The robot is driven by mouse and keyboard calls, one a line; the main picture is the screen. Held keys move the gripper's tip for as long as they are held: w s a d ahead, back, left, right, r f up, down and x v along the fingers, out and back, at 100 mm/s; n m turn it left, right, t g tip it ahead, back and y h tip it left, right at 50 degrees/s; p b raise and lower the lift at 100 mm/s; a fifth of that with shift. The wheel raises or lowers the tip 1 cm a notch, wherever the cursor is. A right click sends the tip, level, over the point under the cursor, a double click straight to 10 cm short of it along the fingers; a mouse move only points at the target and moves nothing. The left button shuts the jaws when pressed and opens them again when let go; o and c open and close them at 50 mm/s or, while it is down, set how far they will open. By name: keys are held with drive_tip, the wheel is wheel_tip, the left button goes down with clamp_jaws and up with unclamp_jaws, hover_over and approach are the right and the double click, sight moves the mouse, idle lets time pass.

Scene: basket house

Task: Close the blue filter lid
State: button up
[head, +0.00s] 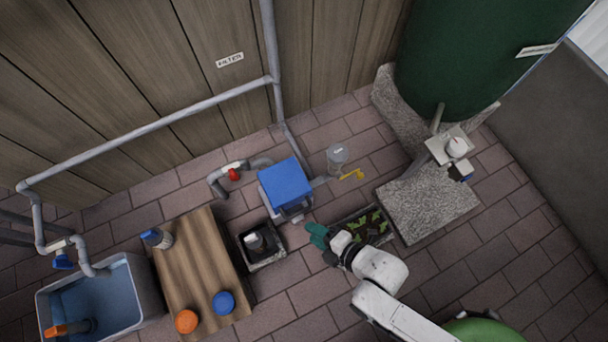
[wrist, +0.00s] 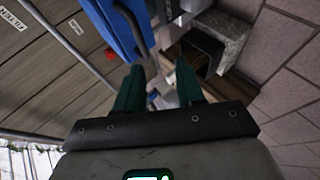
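The blue filter lid (head: 286,183) shows in the head view as a square panel over a pale filter body (head: 297,214), by the pipes. I cannot tell whether it is fully down. In the wrist view the blue lid (wrist: 120,28) is at the top, left of centre, just beyond the fingertips. My gripper (head: 317,236) is below and right of the lid in the head view, apart from it. In the wrist view my gripper's (wrist: 160,80) two green fingers are spread with nothing held between them.
A planter (head: 374,238) with seedlings is right of my gripper, beside a stone slab (head: 430,203). A dark box (head: 262,243) stands left, next to a wooden table (head: 190,262). A yellow-handled tap (head: 352,174) and grey pipes (head: 275,80) are near the filter.

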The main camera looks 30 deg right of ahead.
drive_tip(key=shift+r+p+v, duration=0.25)
drive_tip(key=shift+p+v, duration=0.25)
drive_tip(key=shift+v, duration=1.4)
drive_tip(key=shift+w, duration=0.2)
